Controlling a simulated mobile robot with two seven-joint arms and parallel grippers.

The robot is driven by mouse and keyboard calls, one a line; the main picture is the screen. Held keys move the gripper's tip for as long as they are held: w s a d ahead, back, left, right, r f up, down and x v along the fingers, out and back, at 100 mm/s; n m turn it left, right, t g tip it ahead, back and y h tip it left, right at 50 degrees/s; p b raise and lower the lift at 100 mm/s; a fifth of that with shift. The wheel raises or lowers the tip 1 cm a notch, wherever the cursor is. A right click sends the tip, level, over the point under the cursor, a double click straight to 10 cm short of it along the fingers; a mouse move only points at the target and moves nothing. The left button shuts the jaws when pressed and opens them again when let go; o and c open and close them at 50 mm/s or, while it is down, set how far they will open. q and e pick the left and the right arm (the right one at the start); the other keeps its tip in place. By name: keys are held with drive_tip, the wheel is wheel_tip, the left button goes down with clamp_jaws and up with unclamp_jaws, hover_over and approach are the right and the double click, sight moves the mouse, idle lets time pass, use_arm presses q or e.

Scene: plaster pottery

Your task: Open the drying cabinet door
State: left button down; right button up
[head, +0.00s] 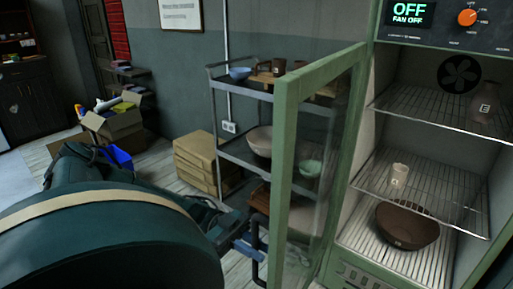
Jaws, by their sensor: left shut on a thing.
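The drying cabinet (365,262) stands at the right with its interior in plain view. Its green-framed glass door (286,150) is swung wide open toward the left. A dark upright bar handle (256,268) is on the door's outer side. My left gripper (253,238) is shut on this handle; my arm comes in from the left and hides part of the floor. Inside the cabinet are wire shelves with a dark vase (485,108), a pale cup (399,174) and a brown bowl (407,224). My right gripper is not in view.
A wheeled shelf rack (212,104) with bowls stands behind the door, close to it. Stacked cardboard boxes (195,160) and an open box (113,128) are on the floor farther left. The cabinet's display (408,13) reads OFF.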

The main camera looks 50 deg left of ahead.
use_arm(q)
drive_tip(key=shift+s+a, duration=0.15)
drive_tip(key=shift+a, duration=0.15)
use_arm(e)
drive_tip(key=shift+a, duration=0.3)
use_arm(q)
drive_tip(key=c, duration=1.5)
unclamp_jaws()
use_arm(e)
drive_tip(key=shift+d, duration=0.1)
use_arm(q)
drive_tip(key=b+v, duration=0.2)
drive_tip(key=v, duration=1.1)
drive_tip(key=shift+a, duration=0.1)
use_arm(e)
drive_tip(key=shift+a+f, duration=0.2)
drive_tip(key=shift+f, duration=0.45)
